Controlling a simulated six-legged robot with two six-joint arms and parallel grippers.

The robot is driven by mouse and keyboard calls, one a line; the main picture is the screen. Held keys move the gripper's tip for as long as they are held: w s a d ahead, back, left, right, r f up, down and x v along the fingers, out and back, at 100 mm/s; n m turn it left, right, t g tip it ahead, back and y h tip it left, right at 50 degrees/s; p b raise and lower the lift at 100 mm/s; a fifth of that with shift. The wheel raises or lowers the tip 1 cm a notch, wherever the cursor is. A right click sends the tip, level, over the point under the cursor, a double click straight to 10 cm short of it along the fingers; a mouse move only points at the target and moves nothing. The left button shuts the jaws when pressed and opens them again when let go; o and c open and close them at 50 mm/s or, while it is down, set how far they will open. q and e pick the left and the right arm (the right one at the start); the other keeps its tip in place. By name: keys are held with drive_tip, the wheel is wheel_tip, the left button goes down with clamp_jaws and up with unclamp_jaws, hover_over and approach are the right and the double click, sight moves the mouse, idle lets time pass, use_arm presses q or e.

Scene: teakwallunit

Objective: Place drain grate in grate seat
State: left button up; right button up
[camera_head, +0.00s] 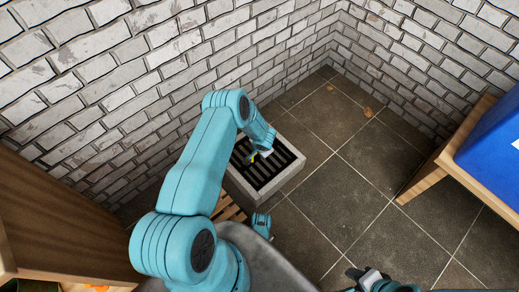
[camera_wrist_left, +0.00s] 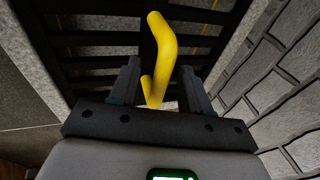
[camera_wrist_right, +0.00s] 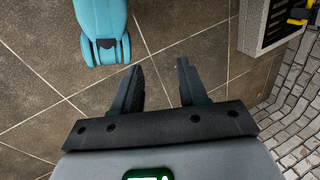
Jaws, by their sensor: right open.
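The black slatted drain grate (camera_head: 268,180) lies inside the pale concrete grate seat (camera_head: 291,186) by the brick wall. It looks level with the rim, but I cannot tell whether it is fully down. Its yellow handle (camera_wrist_left: 165,45) stands between the fingers of my left gripper (camera_wrist_left: 160,75), with gaps on both sides, so this gripper is open around it. In the head view my left gripper (camera_head: 258,154) partly covers the grate. My right gripper (camera_wrist_right: 160,75) is open and empty above the floor tiles; it also shows at the bottom of the head view (camera_head: 368,277).
A slatted wooden piece (camera_head: 229,208) lies beside the seat, partly behind my arm. A wooden bench with a blue box (camera_head: 490,150) stands at right, a wooden cabinet (camera_head: 60,215) at left. Brick walls close in behind the seat. The tiled floor (camera_head: 350,190) between is mostly clear.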

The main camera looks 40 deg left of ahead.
use_arm(q)
drive_tip(key=shift+r+p, duration=0.3)
drive_tip(key=shift+r, duration=0.05)
drive_tip(key=p+v, duration=0.5)
drive_tip(key=v, duration=0.6)
drive_tip(key=s+d+r+n+h, duration=0.1)
drive_tip(key=s+d+r+h, duration=0.2)
drive_tip(key=s+d+r, duration=0.2)
drive_tip(key=s+d+r+n+g+h, duration=0.1)
drive_tip(key=s+d+r+h, duration=0.3)
drive_tip(key=s+d, duration=0.8)
drive_tip(key=d+r+n, duration=0.1)
drive_tip(key=d, duration=0.7)
drive_tip(key=shift+s+d+g, duration=0.25)
drive_tip(key=shift+d+g, duration=0.05)
drive_tip(key=shift+r, duration=0.2)
